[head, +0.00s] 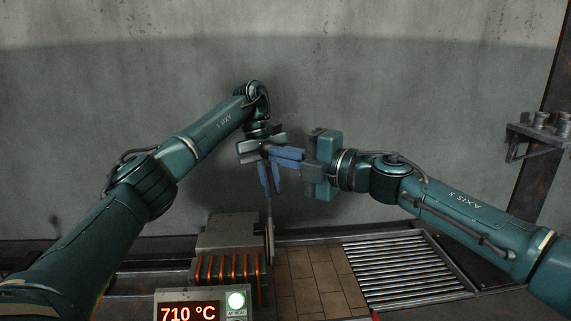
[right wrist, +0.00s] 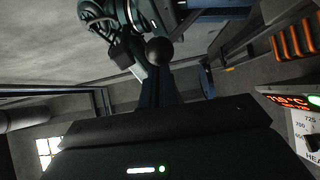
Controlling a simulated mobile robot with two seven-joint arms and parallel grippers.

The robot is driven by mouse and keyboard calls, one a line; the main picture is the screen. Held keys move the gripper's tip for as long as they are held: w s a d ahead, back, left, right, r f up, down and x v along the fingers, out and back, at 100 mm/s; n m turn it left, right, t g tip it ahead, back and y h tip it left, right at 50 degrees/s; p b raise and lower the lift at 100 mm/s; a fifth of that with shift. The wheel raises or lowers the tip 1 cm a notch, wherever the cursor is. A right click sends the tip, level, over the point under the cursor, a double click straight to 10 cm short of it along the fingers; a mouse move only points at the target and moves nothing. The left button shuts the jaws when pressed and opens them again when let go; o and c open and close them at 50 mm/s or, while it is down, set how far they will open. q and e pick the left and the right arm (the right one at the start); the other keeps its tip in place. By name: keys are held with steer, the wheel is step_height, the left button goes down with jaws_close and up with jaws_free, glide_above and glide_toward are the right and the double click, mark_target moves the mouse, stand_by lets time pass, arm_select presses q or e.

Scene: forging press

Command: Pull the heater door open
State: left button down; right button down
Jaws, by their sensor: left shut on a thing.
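My left gripper (head: 270,192) points down with blue fingers shut on the top of this piece; the fingers hide the gripped part. My right gripper (head: 270,153) points left just above the left fingers. Its blue fingers look together, with nothing seen between them. The right wrist view shows these fingers (right wrist: 155,85) near a black ball (right wrist: 159,51) whose attachment is unclear.
A display (head: 188,312) reading 710 °C with a lit green lamp (head: 236,301) stands in front of the heater. Right of it lie a tiled strip (head: 318,282) and a slatted grate (head: 405,268). A wall shelf (head: 538,131) is at the far right. My arms are close together.

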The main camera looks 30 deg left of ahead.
arm_select(q)
steer(key=shift+s+d+f, duration=0.15)
steer(key=shift+d+f, duration=0.05)
steer(key=shift+d, duration=0.1)
steer(key=c, duration=1.5)
jaws_free()
steer(key=shift+s+a, duration=0.1)
steer(key=shift+r, duration=0.1)
step_height(320, 180, up, 10)
steer(key=shift+r, duration=0.15)
